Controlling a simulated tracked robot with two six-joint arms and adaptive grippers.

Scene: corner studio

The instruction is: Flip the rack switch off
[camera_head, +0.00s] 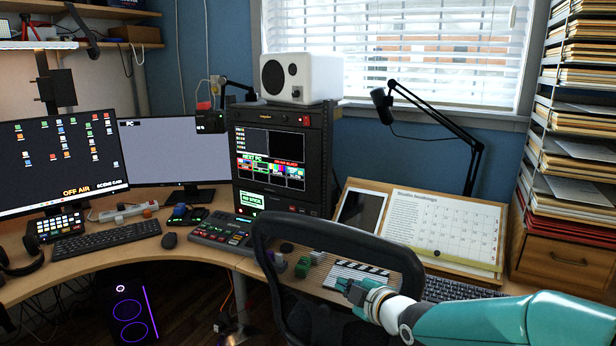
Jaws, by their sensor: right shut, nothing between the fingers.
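The black equipment rack (327,150) stands at the back centre with lit screens in its front. A small red piece (305,120) at the upper right of its front looks like the rack switch; it is too small to tell which way it is set. My right gripper (345,287) is shut and empty, above the desk by the black and white clapperboard. It is in front of the rack, lower and to the right, well apart from it. My left gripper is out of view.
A black chair back (270,240) stands before the desk, left of my right gripper. A white speaker (327,78) sits on the rack. A black microphone arm (450,130), a tablet (361,210) and a calendar board (440,225) are right of the rack. A control panel (222,232) lies to its left.

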